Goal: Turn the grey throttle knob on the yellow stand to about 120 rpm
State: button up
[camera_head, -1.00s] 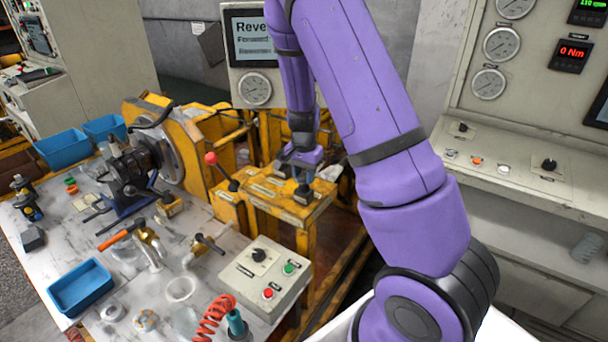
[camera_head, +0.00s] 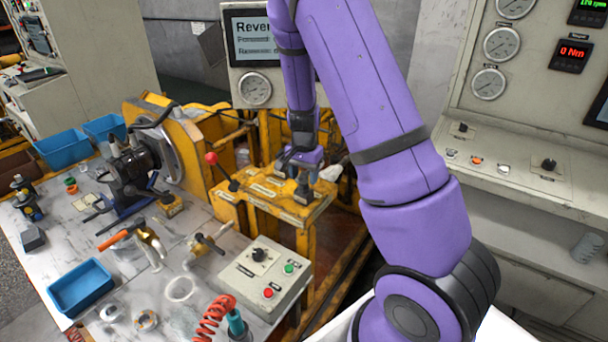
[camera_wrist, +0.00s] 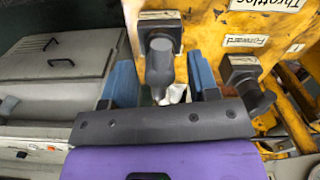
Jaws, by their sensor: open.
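The yellow stand (camera_head: 260,212) is at the middle of the head view, with a red-tipped lever (camera_head: 211,158) at its left. My gripper (camera_head: 300,165) is over the stand's right part. In the wrist view, a dark grey knob (camera_wrist: 159,68) on a square base lies between the two blue fingers of my gripper (camera_wrist: 163,88). The fingers are open, with a gap visible on each side of the knob. A "Throttles" label (camera_wrist: 280,5) is at the top right. A second grey knob (camera_wrist: 250,88) sits right of the fingers, below a "Forward" label (camera_wrist: 245,41).
A screen panel (camera_head: 256,80) stands behind the stand, its text partly covered by my arm. A control box (camera_head: 262,275) with buttons is in front. The wall panel has a green rpm readout (camera_head: 592,4), cut by the frame edge and hard to read.

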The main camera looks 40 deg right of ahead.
aim_at(304, 173)
jog(key=shift+r, duration=0.1)
notch_tip(304, 173, up, 11)
jog(key=shift+f, duration=0.2)
dwell(0.4)
